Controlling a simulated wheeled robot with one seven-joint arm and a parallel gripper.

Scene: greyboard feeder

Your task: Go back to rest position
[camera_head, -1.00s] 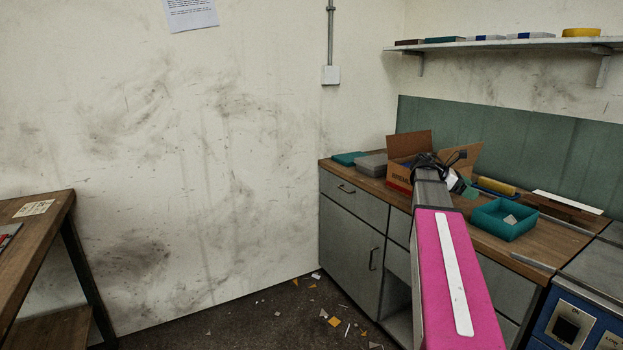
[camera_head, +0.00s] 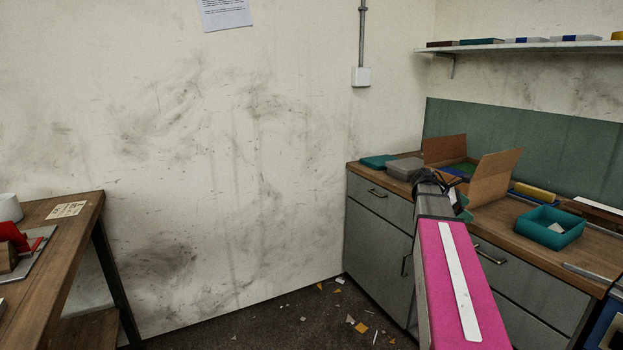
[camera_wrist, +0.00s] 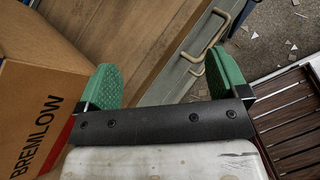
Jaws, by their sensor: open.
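My gripper (camera_wrist: 160,78) is open and empty in the wrist view, with its two green ribbed fingers spread apart. The brown cardboard box (camera_wrist: 35,110), printed BREMLOW, stands close beside the left finger; I cannot tell whether they touch. The wooden counter top and a drawer handle show beyond the fingers. In the head view my pink arm reaches toward the counter (camera_head: 592,262), and the gripper end is mostly hidden behind the arm's dark wrist. The open cardboard box (camera_head: 493,178) stands just behind it.
A teal tray (camera_head: 548,228) with a pale piece in it stands right of the box. A grey container (camera_head: 404,167) and a teal one (camera_head: 377,161) lie left of it. Another wooden table (camera_head: 60,232) stands at far left. Scraps litter the open floor between.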

